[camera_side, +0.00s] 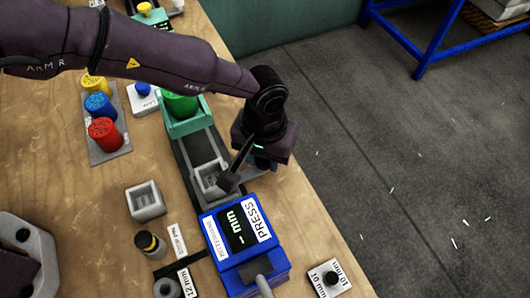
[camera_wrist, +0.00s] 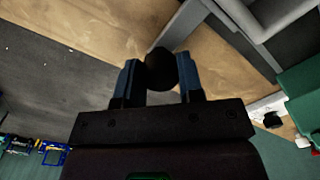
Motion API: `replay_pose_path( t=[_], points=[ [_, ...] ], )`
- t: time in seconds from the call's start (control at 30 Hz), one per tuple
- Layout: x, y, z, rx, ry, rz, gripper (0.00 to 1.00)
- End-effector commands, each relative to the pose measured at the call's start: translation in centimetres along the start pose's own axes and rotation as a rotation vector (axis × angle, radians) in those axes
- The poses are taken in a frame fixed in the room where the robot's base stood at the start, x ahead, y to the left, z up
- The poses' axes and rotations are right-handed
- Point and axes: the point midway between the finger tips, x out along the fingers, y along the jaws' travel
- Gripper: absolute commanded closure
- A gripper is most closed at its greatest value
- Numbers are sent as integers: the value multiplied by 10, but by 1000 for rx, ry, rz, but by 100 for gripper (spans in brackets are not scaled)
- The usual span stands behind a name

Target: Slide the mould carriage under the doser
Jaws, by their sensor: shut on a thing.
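The mould carriage (camera_side: 208,174), a grey block with a square cavity, sits on a dark rail (camera_side: 194,149) between the green doser (camera_side: 187,124) and the blue press (camera_side: 243,240). It is apart from the doser, close to the press end. My gripper (camera_side: 243,172) is at the carriage's right side. In the wrist view, the blue fingers of my gripper (camera_wrist: 158,76) are shut on a round black knob (camera_wrist: 160,66). The knob appears to be the carriage's handle; its joint with the carriage is partly hidden by my gripper in the side view.
Red, blue and yellow pots (camera_side: 103,130) stand on a grey tray at left. A loose grey mould block (camera_side: 145,201) stands left of the rail. The bench right of the rail is mostly clear.

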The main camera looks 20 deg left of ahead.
Motion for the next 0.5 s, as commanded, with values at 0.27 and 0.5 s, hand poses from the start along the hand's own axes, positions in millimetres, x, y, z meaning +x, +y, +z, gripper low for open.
replay_pose_path(
  t=[0.27,0.5],
  points=[
    [-1,-51,-51,-9,2,-1,100],
    [-1,-83,-83,-5,3,-1,100]
  ],
)
